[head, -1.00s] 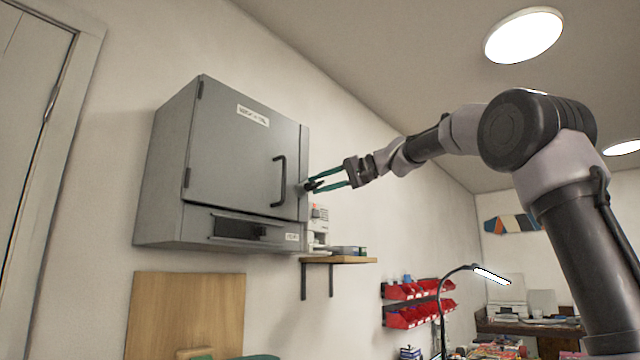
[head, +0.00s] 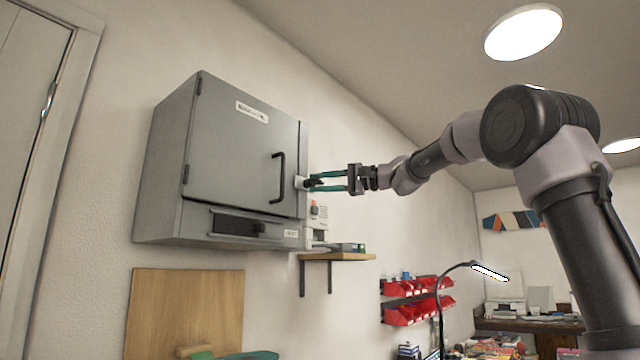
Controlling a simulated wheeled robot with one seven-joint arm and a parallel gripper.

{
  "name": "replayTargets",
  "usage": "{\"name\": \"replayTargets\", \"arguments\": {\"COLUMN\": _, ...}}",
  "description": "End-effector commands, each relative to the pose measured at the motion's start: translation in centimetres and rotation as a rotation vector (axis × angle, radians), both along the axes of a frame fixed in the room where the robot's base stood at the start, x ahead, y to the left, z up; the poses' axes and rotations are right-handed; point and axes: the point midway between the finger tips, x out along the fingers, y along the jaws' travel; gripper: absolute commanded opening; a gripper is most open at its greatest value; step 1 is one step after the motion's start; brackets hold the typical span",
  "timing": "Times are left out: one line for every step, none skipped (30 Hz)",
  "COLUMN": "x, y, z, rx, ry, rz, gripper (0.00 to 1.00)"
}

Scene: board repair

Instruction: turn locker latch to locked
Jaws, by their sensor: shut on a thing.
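The grey locker (head: 236,150) hangs on the wall at left centre in the head view, its door closed, with a dark vertical handle (head: 279,178). The latch (head: 301,183) is a small light piece at the locker's right edge, beside the handle. My gripper (head: 312,183) reaches in from the right with green fingers, about level. Its fingertips are at the latch and shut on a small dark part there, which looks like the latch's knob. The fingers partly hide this part, and its exact angle is too small to read.
A wooden shelf (head: 340,257) with small items sits just below the gripper. A white device with a red button (head: 317,212) stands beside the locker. Red bins (head: 405,315) and a lit lamp (head: 490,272) are lower right. A wooden board (head: 185,310) is below the locker.

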Motion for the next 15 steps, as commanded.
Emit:
{"name": "replayTargets", "arguments": {"x": 0.04, "y": -0.02, "z": -0.13, "rx": 0.0, "ry": 0.005, "rz": -0.001, "gripper": 0.0}}
{"name": "replayTargets", "arguments": {"x": 0.05, "y": -0.01, "z": -0.13, "rx": 0.002, "ry": 0.006, "rz": -0.001, "gripper": 0.0}}
{"name": "replayTargets", "arguments": {"x": 0.04, "y": -0.02, "z": -0.13, "rx": 0.002, "ry": 0.007, "rz": -0.001, "gripper": 0.0}}
{"name": "replayTargets", "arguments": {"x": 0.05, "y": -0.01, "z": -0.13, "rx": 0.002, "ry": 0.007, "rz": -0.001, "gripper": 0.0}}
{"name": "replayTargets", "arguments": {"x": 0.04, "y": -0.02, "z": -0.13, "rx": 0.002, "ry": 0.007, "rz": -0.001, "gripper": 0.0}}
{"name": "replayTargets", "arguments": {"x": 0.04, "y": -0.02, "z": -0.13, "rx": 0.002, "ry": 0.007, "rz": -0.001, "gripper": 0.0}}
{"name": "replayTargets", "arguments": {"x": 0.04, "y": -0.02, "z": -0.13, "rx": 0.002, "ry": 0.007, "rz": -0.001, "gripper": 0.0}}
{"name": "replayTargets", "arguments": {"x": 0.04, "y": -0.02, "z": -0.13, "rx": 0.002, "ry": 0.007, "rz": -0.001, "gripper": 0.0}}
{"name": "replayTargets", "arguments": {"x": 0.05, "y": -0.02, "z": -0.14, "rx": 0.002, "ry": 0.007, "rz": -0.001, "gripper": 0.0}}
{"name": "replayTargets", "arguments": {"x": 0.05, "y": -0.02, "z": -0.14, "rx": 0.002, "ry": 0.006, "rz": -0.001, "gripper": 0.0}}
{"name": "replayTargets", "arguments": {"x": 0.05, "y": -0.02, "z": -0.14, "rx": 0.002, "ry": 0.006, "rz": -0.001, "gripper": 0.0}}
{"name": "replayTargets", "arguments": {"x": 0.05, "y": -0.02, "z": -0.14, "rx": 0.002, "ry": 0.006, "rz": -0.001, "gripper": 0.0}}
{"name": "replayTargets", "arguments": {"x": 0.05, "y": -0.02, "z": -0.14, "rx": 0.002, "ry": 0.006, "rz": -0.001, "gripper": 0.42}}
{"name": "replayTargets", "arguments": {"x": 0.05, "y": -0.02, "z": -0.14, "rx": 0.002, "ry": 0.006, "rz": -0.001, "gripper": 0.42}}
{"name": "replayTargets", "arguments": {"x": 0.04, "y": -0.02, "z": -0.12, "rx": 0.002, "ry": 0.006, "rz": -0.001, "gripper": 0.42}}
